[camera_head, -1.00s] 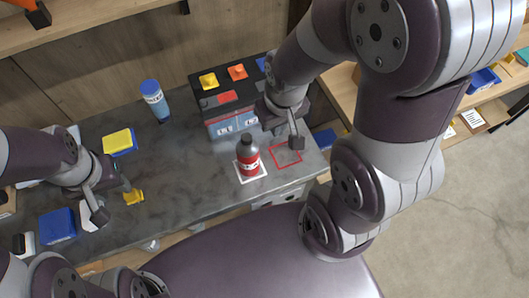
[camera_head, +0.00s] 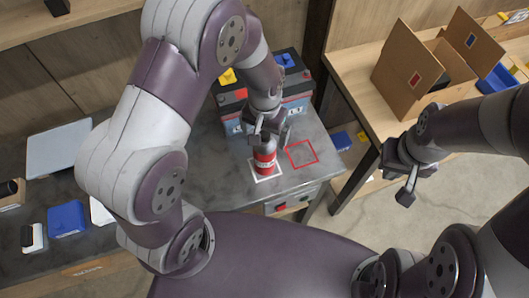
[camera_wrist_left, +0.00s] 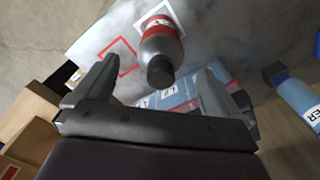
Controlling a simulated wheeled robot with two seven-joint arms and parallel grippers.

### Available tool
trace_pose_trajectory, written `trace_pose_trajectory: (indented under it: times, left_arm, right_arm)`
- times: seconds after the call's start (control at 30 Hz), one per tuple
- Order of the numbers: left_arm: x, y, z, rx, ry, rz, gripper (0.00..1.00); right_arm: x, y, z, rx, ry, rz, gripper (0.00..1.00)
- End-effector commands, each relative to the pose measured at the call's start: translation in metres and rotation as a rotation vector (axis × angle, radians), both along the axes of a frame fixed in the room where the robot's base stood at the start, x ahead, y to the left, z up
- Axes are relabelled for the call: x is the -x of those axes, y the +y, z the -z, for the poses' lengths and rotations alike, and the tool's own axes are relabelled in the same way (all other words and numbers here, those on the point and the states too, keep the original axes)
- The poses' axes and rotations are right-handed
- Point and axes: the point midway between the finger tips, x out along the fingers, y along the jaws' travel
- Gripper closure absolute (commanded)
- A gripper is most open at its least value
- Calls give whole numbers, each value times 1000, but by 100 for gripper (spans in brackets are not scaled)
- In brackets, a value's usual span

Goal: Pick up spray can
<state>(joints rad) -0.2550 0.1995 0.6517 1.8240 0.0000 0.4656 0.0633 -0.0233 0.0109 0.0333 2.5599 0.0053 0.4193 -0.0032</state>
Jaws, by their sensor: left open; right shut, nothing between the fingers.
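A red and grey can (camera_head: 264,161) with a dark cap stands upright on a white-outlined square on the grey bench, and it also shows in the left wrist view (camera_wrist_left: 162,48). My left gripper (camera_head: 268,132) is open right above it. In the left wrist view, the can's cap appears between the open fingers (camera_wrist_left: 158,78); I cannot tell whether they touch it. A blue can (camera_wrist_left: 298,100) shows at the right of that view; my left arm hides it in the head view. My right gripper (camera_head: 408,187) is shut and empty, off to the right.
An empty red-outlined square (camera_head: 302,153) lies right of the can. A battery-like box (camera_head: 298,84) stands close behind. Blue box (camera_head: 66,218) and grey panel (camera_head: 58,148) are at left. An open cardboard box (camera_head: 420,72) stands on the right shelf.

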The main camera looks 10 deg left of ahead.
Motion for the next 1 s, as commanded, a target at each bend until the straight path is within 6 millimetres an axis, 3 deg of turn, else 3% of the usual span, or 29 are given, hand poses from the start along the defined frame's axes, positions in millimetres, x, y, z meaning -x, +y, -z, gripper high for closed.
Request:
trace_pose_trajectory:
  times: [0.23, 0.5, 0.8, 1.0]
  left_arm:
    - [-2, 3, 42, -1, 4, -1, 2]
    - [-2, 3, 49, 0, 1, -1, 2]
    - [-2, 3, 48, 0, 1, -1, 97]
    - [-3, 3, 48, 0, 0, -1, 100]
  right_arm:
    - [0, 0, -12, 0, 0, 0, 100]
    - [0, 0, -11, 0, 0, 0, 100]
    - [0, 0, -11, 0, 0, 0, 100]
    - [0, 0, -11, 0, 0, 0, 100]
